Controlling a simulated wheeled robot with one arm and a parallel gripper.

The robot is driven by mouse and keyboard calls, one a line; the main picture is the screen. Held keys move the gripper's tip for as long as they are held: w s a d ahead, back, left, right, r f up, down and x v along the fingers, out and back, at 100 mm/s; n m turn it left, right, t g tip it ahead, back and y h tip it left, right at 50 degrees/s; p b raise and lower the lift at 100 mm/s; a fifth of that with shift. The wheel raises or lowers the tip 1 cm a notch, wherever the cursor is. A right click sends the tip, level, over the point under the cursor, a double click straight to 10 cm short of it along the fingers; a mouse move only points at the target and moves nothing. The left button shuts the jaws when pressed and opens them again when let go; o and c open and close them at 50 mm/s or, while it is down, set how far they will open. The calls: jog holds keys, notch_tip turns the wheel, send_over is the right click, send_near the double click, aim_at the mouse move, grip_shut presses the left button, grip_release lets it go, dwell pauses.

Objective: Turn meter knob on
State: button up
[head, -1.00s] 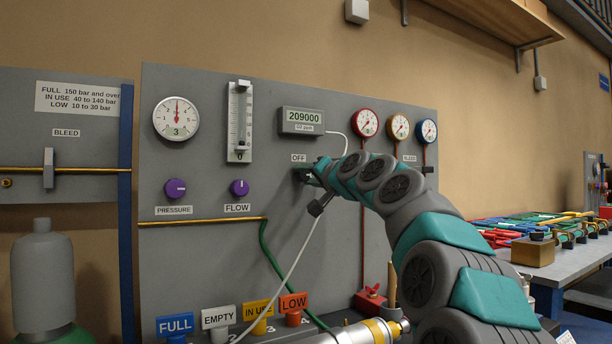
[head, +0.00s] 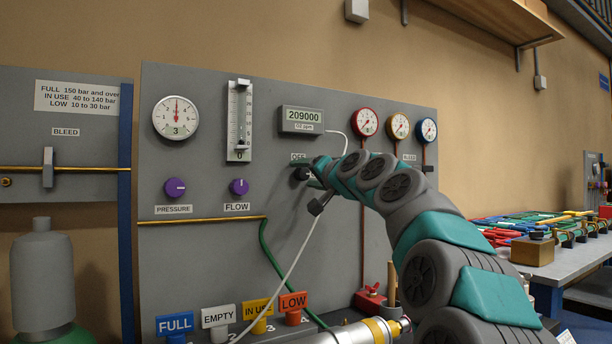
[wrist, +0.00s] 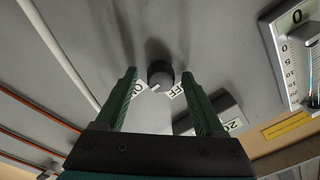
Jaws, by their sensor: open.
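The meter knob (wrist: 161,71) is dark and round with a pale pointer mark. In the wrist view it sits on the grey panel between an ON label (wrist: 138,88) on the left and an OFF label (wrist: 177,90) on the right. My gripper (wrist: 159,76) is open, with one green finger on each side of the knob and gaps visible. In the head view the knob (head: 300,174) shows dark below the OFF label (head: 298,157), partly hidden by my gripper (head: 310,172).
A white cable (head: 300,250) runs down the panel by my wrist. Purple pressure (head: 175,188) and flow (head: 239,187) knobs are to the left. Three round gauges (head: 398,127) are above my arm. A flow tube (wrist: 293,50) is at the wrist view's right.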

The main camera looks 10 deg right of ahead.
jog(key=b+v, duration=0.1)
jog(key=v, duration=0.6)
jog(key=shift+s, duration=0.4)
jog(key=shift+d, duration=0.1)
